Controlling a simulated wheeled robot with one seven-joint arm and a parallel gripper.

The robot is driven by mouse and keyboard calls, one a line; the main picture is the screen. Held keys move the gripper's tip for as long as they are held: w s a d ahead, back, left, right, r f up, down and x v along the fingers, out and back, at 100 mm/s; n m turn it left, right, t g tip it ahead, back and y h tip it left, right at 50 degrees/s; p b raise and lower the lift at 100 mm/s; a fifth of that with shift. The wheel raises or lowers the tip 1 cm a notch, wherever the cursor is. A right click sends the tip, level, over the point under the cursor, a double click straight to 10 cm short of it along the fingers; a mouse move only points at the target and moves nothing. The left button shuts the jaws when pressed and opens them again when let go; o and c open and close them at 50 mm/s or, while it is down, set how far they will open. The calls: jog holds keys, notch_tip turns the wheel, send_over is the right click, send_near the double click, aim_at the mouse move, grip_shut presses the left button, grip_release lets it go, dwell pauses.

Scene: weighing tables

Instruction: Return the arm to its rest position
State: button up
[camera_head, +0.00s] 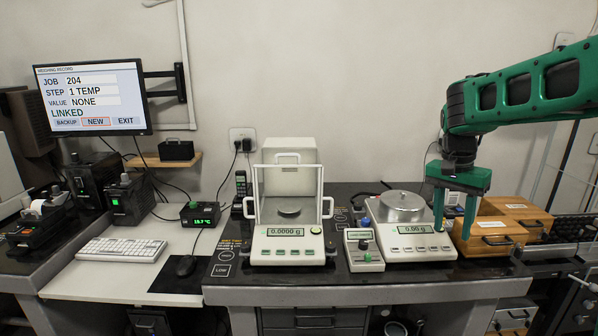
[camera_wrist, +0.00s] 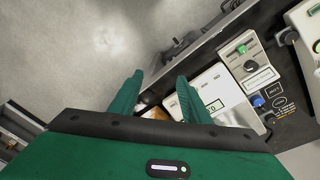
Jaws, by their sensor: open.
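My green arm comes in from the right in the head view, and my gripper (camera_head: 453,212) points down with its two fingers apart and nothing between them. It hangs in front of the right part of the scale with the round steel pan (camera_head: 403,207), whose display reads 0.00 g. The wrist view also shows my gripper (camera_wrist: 158,92), with two green fingers spread and empty. Beyond the fingertips there is part of a white scale (camera_wrist: 210,97) and grey floor.
An analytical balance (camera_head: 289,207) reading 0.0000 g stands left of the scale, with a small control box (camera_head: 364,250) between them. Wooden boxes (camera_head: 497,238) stand close right of my gripper. A monitor (camera_head: 92,97) hangs at the left. The space above the balances is clear.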

jog(key=s+d+n, duration=0.1)
jog(key=s+d, duration=0.2)
jog(key=s, duration=0.5)
jog(key=s+d+n, duration=0.1)
jog(key=s+d, duration=0.1)
jog(key=s, duration=0.7)
jog(key=s+f+n, duration=0.1)
jog(key=s+f, duration=0.2)
jog(key=s, duration=0.4)
jog(key=s+a+f+y, duration=0.1)
jog(key=s+f, duration=0.3)
jog(key=s, duration=0.4)
jog(key=shift+s+n+y, duration=0.2)
jog(key=shift+n+y, duration=0.1)
jog(key=shift+n, duration=0.1)
jog(key=shift+w+f, duration=0.2)
jog(key=shift+w, duration=0.45)
